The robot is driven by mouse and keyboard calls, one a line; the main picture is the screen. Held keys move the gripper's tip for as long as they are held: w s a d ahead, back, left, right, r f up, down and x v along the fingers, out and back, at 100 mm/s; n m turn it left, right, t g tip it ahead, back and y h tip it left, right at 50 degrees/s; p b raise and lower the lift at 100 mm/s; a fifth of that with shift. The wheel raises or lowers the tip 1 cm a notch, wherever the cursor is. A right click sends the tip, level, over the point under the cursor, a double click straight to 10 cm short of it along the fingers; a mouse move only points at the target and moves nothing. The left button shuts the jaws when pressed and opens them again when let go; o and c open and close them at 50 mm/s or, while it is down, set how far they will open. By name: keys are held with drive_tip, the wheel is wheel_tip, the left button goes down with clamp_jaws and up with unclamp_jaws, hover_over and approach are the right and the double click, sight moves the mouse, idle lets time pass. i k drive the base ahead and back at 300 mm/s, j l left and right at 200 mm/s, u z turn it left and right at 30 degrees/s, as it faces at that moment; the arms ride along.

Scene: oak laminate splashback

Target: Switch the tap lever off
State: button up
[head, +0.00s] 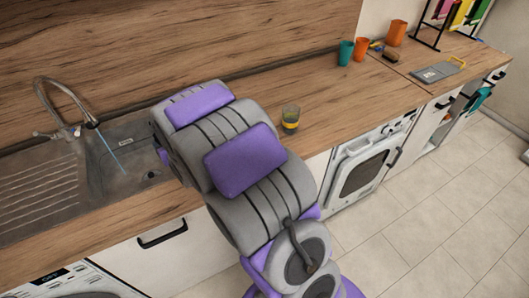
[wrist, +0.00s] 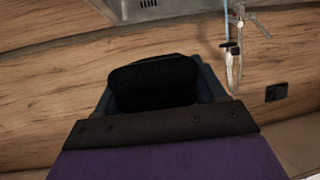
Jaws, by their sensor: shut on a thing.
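The chrome tap (head: 72,131) stands behind the sink at the left of the head view, with a high curved spout. A thin blue stream of water (head: 108,152) runs from it into the sink. A small side piece that looks like the lever (head: 42,133) sticks out left from its base. The tap also shows at the upper right of the wrist view (wrist: 233,68), apart from my gripper (wrist: 153,83). My gripper is hidden behind my arm in the head view. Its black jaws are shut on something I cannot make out.
The grey sink (head: 125,135) with its ribbed drainer is sunk into the wooden worktop. Cups (head: 360,49) and a grey tray (head: 437,72) are farther right. A black socket (wrist: 276,92) is on the splashback.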

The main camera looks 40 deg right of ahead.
sight(53, 136)
drive_tip(key=j+z, duration=0.15)
drive_tip(key=z, duration=0.35)
drive_tip(key=j+z, duration=0.15)
drive_tip(key=z, duration=0.3)
drive_tip(key=j+z, duration=0.15)
drive_tip(key=z, duration=0.35)
drive_tip(key=k+j, duration=0.15)
drive_tip(key=j, duration=0.2)
drive_tip(key=k+j, duration=0.15)
drive_tip(key=j, duration=0.15)
drive_tip(key=k+j, duration=0.15)
drive_tip(key=j, duration=0.2)
drive_tip(key=z, duration=0.05)
